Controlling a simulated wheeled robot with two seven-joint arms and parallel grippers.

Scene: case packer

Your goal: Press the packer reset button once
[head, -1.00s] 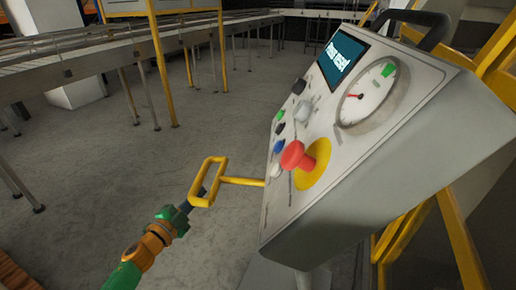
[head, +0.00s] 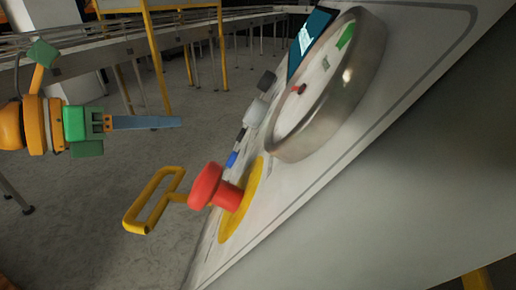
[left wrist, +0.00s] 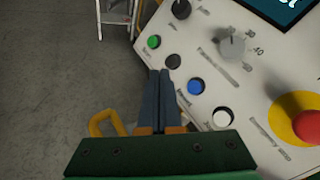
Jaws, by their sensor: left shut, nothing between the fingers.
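The control panel (head: 400,60) fills the right of the head view, with a blue button (head: 232,159) low on its face. In the left wrist view several buttons form a slanting row: green (left wrist: 153,41), black (left wrist: 174,62), blue (left wrist: 195,87) and white (left wrist: 222,117). Their labels are too blurred to read surely. My left gripper (head: 180,122) is shut and empty, left of the panel and apart from it in the head view. In the left wrist view its fingertips (left wrist: 160,72) appear just below the black button and left of the blue one. My right gripper is out of view.
A red mushroom button (head: 207,186) on a yellow disc sticks out near the gauge (head: 325,85). A yellow handle loop (head: 155,200) juts left from the panel below my gripper. A grey knob (left wrist: 231,46) is also on the face. Conveyors stand behind; the floor between is clear.

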